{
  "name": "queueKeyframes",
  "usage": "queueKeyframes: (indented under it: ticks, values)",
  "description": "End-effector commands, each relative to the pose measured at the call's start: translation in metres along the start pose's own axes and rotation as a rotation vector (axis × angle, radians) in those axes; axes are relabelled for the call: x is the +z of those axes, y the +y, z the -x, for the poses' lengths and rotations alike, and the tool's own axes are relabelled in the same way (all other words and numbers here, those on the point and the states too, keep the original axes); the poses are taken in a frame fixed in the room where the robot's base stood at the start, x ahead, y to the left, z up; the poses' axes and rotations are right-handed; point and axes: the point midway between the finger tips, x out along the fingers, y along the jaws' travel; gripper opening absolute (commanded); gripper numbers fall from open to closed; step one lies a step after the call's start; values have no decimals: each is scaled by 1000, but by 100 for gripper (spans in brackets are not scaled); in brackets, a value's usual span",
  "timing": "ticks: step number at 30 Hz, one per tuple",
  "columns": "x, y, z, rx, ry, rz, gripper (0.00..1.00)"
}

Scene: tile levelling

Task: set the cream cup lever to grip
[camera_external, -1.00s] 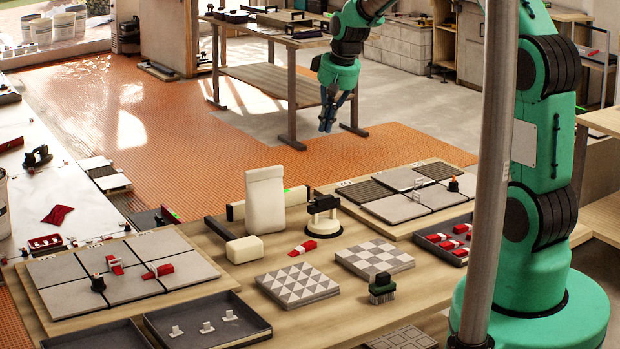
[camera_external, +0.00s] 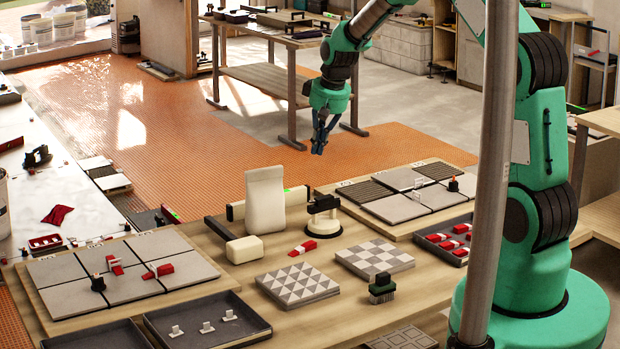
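The cream cup (camera_external: 322,222) stands on the wooden bench, a cream body on a dark round base. Its dark lever (camera_external: 322,205) lies across the top; at this size I cannot tell its setting. My gripper (camera_external: 318,152) points down and hangs in the air, above the cup in the picture and apart from it. Nothing shows between its fingers. They are small and dark, and I cannot tell whether they are open or shut.
A cream bag (camera_external: 265,200) stands left of the cup, with a mallet (camera_external: 243,248) in front of it. A red wedge (camera_external: 302,247) lies close in front. A tiled board (camera_external: 452,180) and a dark tray of red wedges (camera_external: 428,226) are to the right. Patterned tile stacks (camera_external: 298,283) lie nearer.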

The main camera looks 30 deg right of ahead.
Motion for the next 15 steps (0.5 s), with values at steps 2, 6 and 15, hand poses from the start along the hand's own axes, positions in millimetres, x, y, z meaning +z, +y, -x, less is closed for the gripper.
queueKeyframes:
  ticks: [2,6,15]
  values:
    - [0,0,-4,0,-1,0,0]
    - [1,0,-15,0,-3,0,0]
    - [1,0,-56,0,-3,0,0]
